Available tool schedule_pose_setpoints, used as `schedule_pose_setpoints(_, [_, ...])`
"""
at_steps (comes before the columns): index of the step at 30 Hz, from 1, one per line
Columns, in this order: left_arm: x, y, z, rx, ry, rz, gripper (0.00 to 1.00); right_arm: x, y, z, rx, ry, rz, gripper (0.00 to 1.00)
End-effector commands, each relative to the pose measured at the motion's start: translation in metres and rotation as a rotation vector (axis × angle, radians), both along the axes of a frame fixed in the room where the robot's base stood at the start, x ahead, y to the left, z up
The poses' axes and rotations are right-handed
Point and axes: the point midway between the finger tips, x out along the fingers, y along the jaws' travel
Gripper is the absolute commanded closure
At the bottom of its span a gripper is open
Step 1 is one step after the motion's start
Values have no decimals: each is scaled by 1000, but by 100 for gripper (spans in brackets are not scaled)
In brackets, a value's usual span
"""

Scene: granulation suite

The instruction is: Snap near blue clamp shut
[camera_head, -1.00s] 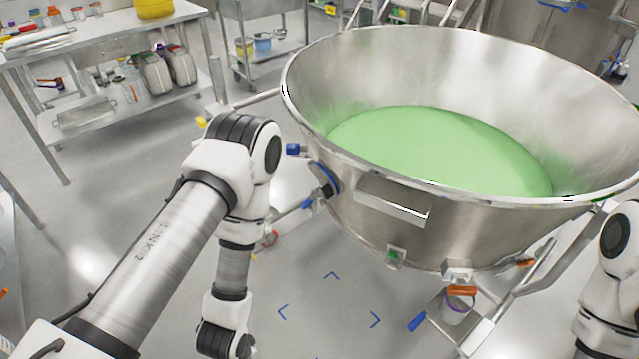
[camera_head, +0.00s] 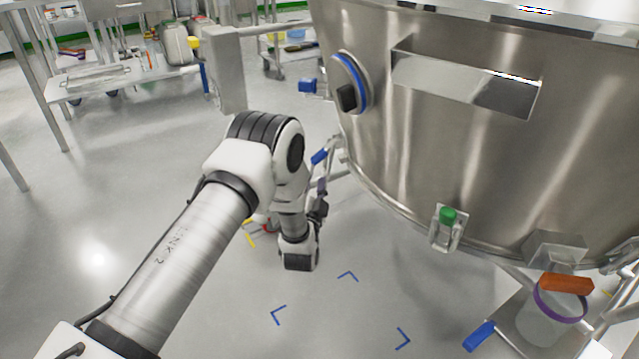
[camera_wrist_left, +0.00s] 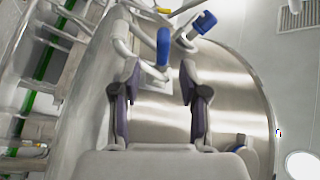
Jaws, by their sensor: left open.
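My left gripper (camera_wrist_left: 158,86) is open and empty in the left wrist view, its two dark fingers apart. A blue clamp handle (camera_wrist_left: 163,47) shows just beyond the fingertips, roughly centred between them. I cannot tell whether they touch it. A second blue part (camera_wrist_left: 204,22) is further right. In the head view my left gripper (camera_head: 320,192) is small and partly hidden by my arm, below a blue lever (camera_head: 320,156) by the steel bowl (camera_head: 420,150). Which blue part is the near clamp is not certain. My right gripper is not in view.
A blue-ringed port (camera_head: 361,82) is on the bowl's side, with a blue knob (camera_head: 308,86) to its left. A cup with a purple rim (camera_head: 556,318) stands on a bracket at lower right. Open floor with blue corner marks (camera_head: 347,276) lies in front.

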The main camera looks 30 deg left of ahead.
Motion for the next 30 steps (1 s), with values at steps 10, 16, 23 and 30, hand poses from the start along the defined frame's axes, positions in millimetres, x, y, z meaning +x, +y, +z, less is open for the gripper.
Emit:
schedule_pose_setpoints(10, [48, 18, 12, 11, -17, 6, 56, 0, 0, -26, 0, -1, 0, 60])
schedule_pose_setpoints(16, [71, 25, 20, 11, -13, 6, 56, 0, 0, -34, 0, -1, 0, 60])
schedule_pose_setpoints(23, [72, 26, 22, 10, -11, 5, 56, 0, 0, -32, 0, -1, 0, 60])
schedule_pose_setpoints(30, [72, 26, 21, 10, -11, 5, 100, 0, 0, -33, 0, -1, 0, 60])
